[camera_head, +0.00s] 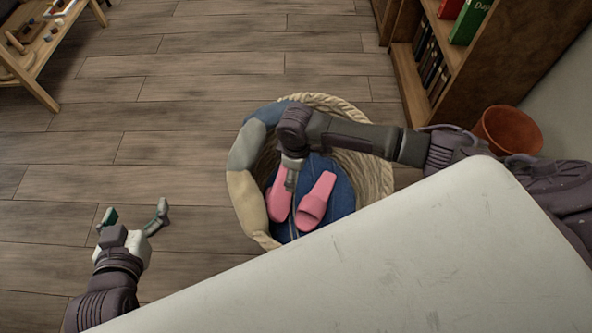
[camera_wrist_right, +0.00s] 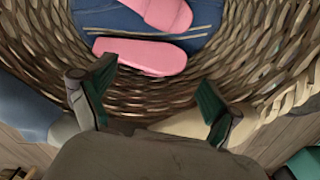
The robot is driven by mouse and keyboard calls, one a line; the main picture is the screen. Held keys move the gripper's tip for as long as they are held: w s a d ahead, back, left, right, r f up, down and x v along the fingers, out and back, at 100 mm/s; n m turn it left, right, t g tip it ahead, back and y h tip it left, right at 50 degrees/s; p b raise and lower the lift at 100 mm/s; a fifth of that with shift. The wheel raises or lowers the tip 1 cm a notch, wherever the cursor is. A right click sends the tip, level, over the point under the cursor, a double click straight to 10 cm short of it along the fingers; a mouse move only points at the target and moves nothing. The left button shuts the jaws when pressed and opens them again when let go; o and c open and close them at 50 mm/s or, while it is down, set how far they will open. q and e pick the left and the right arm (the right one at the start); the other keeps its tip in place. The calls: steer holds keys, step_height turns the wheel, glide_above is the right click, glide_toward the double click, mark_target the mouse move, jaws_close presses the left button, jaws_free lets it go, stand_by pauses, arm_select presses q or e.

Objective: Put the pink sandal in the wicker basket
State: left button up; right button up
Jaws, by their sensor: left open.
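The wicker basket (camera_head: 372,172) stands on the floor in the middle of the head view. Two pink sandals lie inside it on blue cloth: a left one (camera_head: 278,203) and a right one (camera_head: 316,201). In the right wrist view one sandal (camera_wrist_right: 165,12) is at the top edge and the other (camera_wrist_right: 140,57) is below it. My right gripper (camera_head: 291,180) points down into the basket over the sandals. Its fingers (camera_wrist_right: 147,85) are apart with nothing between them. My left gripper (camera_head: 134,219) is open and empty above the floor, left of the basket.
Blue, grey and beige cloth (camera_head: 246,185) drapes over the basket's left rim. A wooden bookshelf (camera_head: 410,85) and a terracotta pot (camera_head: 510,131) stand at right. A low wooden table (camera_head: 40,45) is at upper left. The plank floor between is clear.

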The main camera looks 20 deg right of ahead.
step_height(320, 180, up, 12)
stand_by(0.6)
